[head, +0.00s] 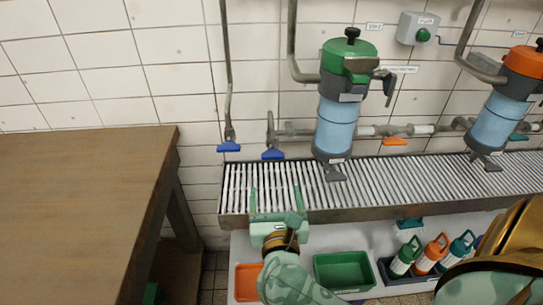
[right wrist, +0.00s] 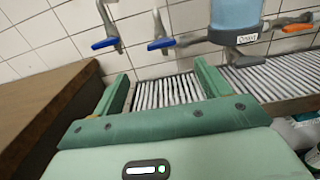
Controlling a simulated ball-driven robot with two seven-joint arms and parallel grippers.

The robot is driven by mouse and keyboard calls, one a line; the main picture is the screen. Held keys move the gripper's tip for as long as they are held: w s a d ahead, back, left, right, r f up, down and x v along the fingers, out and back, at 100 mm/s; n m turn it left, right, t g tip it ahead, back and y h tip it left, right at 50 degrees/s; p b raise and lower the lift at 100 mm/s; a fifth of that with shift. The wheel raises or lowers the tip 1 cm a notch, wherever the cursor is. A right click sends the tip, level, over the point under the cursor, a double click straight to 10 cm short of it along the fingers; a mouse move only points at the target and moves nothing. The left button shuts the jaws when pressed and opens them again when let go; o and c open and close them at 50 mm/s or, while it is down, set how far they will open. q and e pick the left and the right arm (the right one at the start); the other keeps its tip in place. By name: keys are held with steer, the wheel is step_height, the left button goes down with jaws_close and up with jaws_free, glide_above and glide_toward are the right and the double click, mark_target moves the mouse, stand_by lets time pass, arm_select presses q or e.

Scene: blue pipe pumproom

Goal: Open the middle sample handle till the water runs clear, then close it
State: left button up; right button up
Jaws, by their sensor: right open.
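Two blue lever handles hang at the wall left of the green-topped blue filter (head: 337,120): a left one (head: 228,147) on a vertical pipe and a right one (head: 272,154) on a short valve. Both also show in the right wrist view, the left one (right wrist: 105,43) and the right one (right wrist: 161,43). An orange lever (head: 394,141) sits on the pipe right of the filter. I cannot tell which is the middle sample handle. My right gripper (head: 275,192) is open and empty above the slatted drain, below the blue levers and apart from them. No running water shows.
The slatted drain channel (head: 240,212) runs along the wall. A wooden table (head: 75,200) stands at the left. Below the drain are an orange tray (head: 247,283), a green bin (head: 342,270) and several bottles (head: 404,256). An orange-topped filter (head: 497,120) is at the right.

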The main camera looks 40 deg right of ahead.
mark_target(273, 158)
steer(key=b+x, duration=0.1)
steer(key=x, duration=1.2)
steer(key=shift+s+d+b, duration=0.1)
steer(key=shift+d+b, duration=0.05)
steer(key=shift+b, duration=0.15)
steer(key=shift+w+d, duration=0.25)
steer(key=shift+w, duration=0.15)
steer(key=shift+c, duration=0.4)
steer(key=c, duration=0.9)
